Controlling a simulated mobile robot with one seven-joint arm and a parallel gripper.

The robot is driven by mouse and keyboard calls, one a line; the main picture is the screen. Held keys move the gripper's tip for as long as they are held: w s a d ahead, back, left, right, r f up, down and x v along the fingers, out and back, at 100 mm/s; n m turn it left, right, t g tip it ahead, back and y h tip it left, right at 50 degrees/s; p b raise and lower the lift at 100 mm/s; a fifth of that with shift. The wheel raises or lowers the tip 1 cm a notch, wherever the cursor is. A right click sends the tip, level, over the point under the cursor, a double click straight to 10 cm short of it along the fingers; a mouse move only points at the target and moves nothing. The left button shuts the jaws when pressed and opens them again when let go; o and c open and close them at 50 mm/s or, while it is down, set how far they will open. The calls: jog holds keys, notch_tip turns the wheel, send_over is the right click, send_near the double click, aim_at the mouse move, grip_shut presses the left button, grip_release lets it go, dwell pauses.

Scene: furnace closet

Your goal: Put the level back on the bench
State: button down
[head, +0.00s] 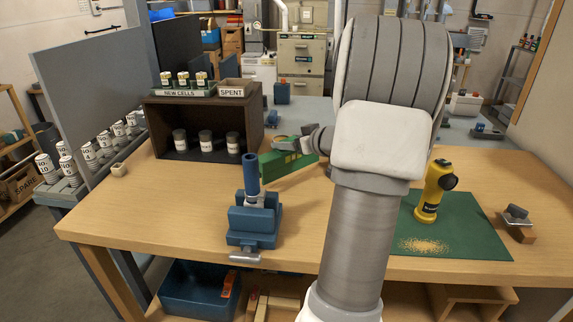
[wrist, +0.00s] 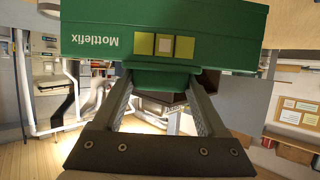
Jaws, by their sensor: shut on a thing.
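The level (head: 282,168) is a green bar, seen behind the blue vise and right of the brown rack. My gripper (head: 309,142) is shut on it, and my arm hides its right end. In the wrist view the level (wrist: 80,30) fills the top, with upside-down "Mottlefix" lettering and yellow-green windows. There my gripper (wrist: 163,85) has a finger on each side of its narrower green part. The wooden bench (head: 150,215) spreads below. I cannot tell for sure whether the level's lower edge touches the bench.
A blue vise (head: 254,222) with an upright blue tube (head: 251,172) stands at the bench's front. The brown rack (head: 180,119) holds jars. A yellow tool (head: 433,194) stands on a green mat (head: 462,222). A wooden block (head: 517,232) lies far right.

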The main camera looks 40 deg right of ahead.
aim_at(292, 156)
jog(key=shift+w+a+f, duration=0.25)
jog(key=shift+a+f, duration=0.1)
jog(key=shift+f, duration=0.05)
jog(key=shift+f+b, duration=1.1)
jog(key=shift+f, duration=0.65)
jog(key=shift+f, duration=0.2)
grip_release()
jog(key=shift+r, duration=0.25)
jog(key=p+v, duration=0.3)
jog(key=v, duration=0.9)
